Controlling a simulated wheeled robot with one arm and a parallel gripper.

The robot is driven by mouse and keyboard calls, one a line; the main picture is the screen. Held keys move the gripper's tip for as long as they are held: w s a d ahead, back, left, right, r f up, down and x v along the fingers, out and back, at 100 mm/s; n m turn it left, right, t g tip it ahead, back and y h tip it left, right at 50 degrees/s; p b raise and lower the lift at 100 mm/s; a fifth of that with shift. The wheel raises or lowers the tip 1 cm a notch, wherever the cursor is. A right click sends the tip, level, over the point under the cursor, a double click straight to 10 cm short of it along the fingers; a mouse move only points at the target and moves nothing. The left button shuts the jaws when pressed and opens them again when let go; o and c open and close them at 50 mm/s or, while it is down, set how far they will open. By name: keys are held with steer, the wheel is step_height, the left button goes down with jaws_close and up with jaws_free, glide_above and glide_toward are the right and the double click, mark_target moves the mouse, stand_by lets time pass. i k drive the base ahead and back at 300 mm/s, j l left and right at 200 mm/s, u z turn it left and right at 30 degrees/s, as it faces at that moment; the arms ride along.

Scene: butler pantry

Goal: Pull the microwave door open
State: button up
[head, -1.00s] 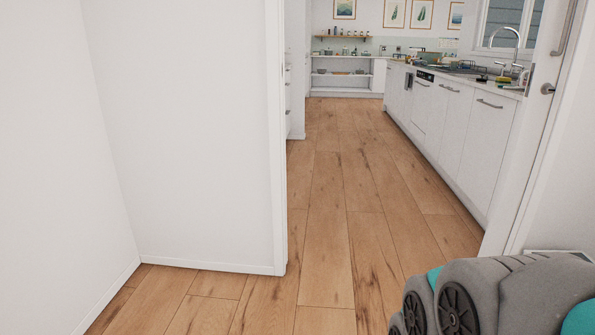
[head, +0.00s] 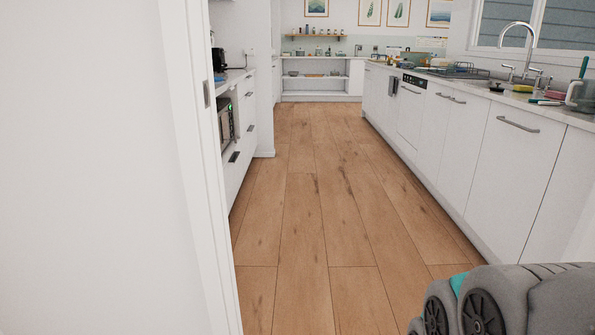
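The microwave (head: 226,120) shows at the left, set into the white cabinets below the counter. I see it at a steep angle, with a dark front and a small green-lit display. Its door looks shut, but the angle makes this hard to tell. Part of my arm shows at the lower right. My gripper is not in view.
A white door frame (head: 195,150) stands close on my left. The wooden floor (head: 325,210) ahead is clear between the left cabinets and the right counter (head: 520,140) with its sink and tap (head: 518,40). Open shelves (head: 315,80) stand at the far end.

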mark_target(222, 117)
steer(key=i+u, duration=0.25)
steer(key=i, duration=0.25)
steer(key=i+l+u, duration=0.2)
steer(key=i, duration=0.25)
steer(key=i+l+u, duration=0.25)
steer(key=i, duration=0.25)
steer(key=i+l+u, duration=0.2)
steer(key=i+l, duration=0.35)
steer(key=i, duration=0.25)
steer(key=i+l, duration=0.25)
steer(key=i, duration=0.2)
steer(key=i+l+z, duration=0.1)
steer(key=i, duration=0.5)
steer(key=i+l, duration=0.25)
steer(key=i, duration=0.4)
steer(key=l+z, duration=0.05)
